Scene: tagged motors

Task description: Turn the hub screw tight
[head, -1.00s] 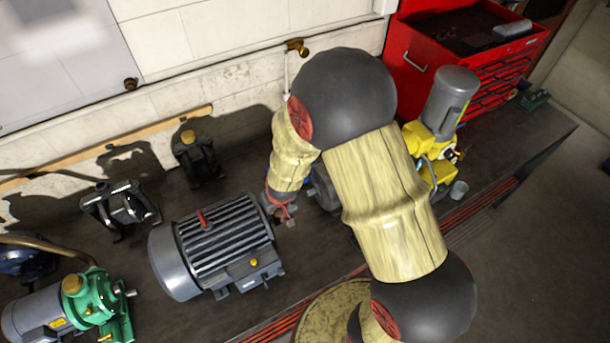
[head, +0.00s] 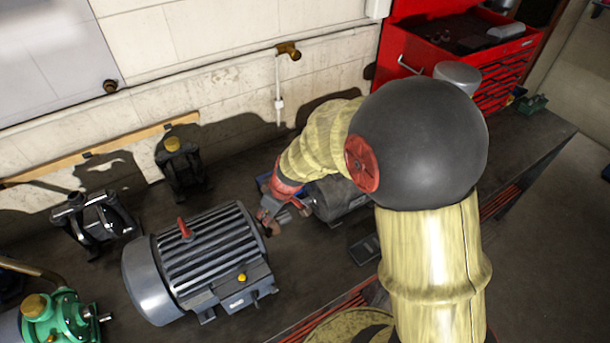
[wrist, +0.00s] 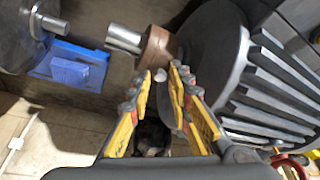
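The large grey finned motor (head: 205,258) lies on the dark bench, with a red lifting eye on top. Its brown hub (wrist: 155,46) sits on the silver shaft (wrist: 122,38) in the wrist view, beside the motor's round end face (wrist: 215,45). A small pale spot, likely the hub screw (wrist: 160,74), shows just below the hub, between the fingertips. My gripper (wrist: 163,73) points at the hub with its yellow-padded fingers slightly apart. I see a gap around the pale spot and no clear contact. In the head view my gripper (head: 268,214) is at the motor's shaft end, partly hiding the hub.
Another grey motor (head: 337,198) stands close to the right of my gripper; its shaft and blue base (wrist: 78,65) show in the wrist view. A green pump (head: 60,318) and dark machines (head: 95,220) stand left. A red tool chest (head: 400,45) is at the back.

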